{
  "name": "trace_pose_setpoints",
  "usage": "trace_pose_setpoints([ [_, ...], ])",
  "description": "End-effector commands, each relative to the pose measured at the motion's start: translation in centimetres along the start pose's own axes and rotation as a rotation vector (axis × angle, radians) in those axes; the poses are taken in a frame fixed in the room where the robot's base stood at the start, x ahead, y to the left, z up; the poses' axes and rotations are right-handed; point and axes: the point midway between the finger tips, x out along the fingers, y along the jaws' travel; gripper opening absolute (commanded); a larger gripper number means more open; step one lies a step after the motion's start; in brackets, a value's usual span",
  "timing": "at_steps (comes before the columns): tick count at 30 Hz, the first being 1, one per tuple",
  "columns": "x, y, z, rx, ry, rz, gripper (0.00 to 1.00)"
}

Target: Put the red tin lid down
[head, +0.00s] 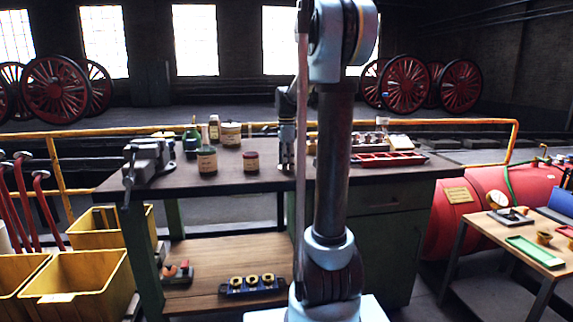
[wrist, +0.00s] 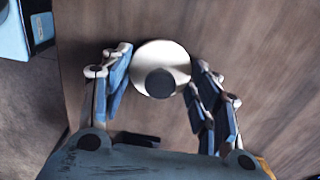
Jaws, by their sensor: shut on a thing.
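My gripper (wrist: 160,88) is shut on a pale round piece (wrist: 176,57) with a dark round centre, between its two blue fingers. No red shows on this piece, so I cannot tell whether it is the red tin lid. In the head view my gripper (head: 286,166) points down, low over the workbench top (head: 340,178), partly behind my arm. Whether the held piece touches the bench is unclear. A small dark red tin (head: 251,162) stands on the bench just left of my gripper.
A labelled jar (head: 207,160) and a wide pale tin (head: 231,134) stand left of my gripper, with a vise (head: 149,160) farther left. A red tray (head: 390,158) lies on the right. The bench's front strip looks clear.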

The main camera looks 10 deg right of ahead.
Motion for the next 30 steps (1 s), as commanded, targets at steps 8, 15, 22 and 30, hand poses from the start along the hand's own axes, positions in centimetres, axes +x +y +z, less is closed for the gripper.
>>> trace_pose_setpoints([
  [8, 0.1, 0.0, -0.1, 0.001, 0.0, 0.0, 0.76],
  [15, 0.1, 0.0, -0.1, 0.001, 0.0, 0.0, 0.76],
  [22, -1.6, 0.0, -0.1, 0.001, 0.0, 0.0, 0.76],
  [30, -6.4, 0.0, -0.1, 0.001, 0.0, 0.0, 0.76],
])
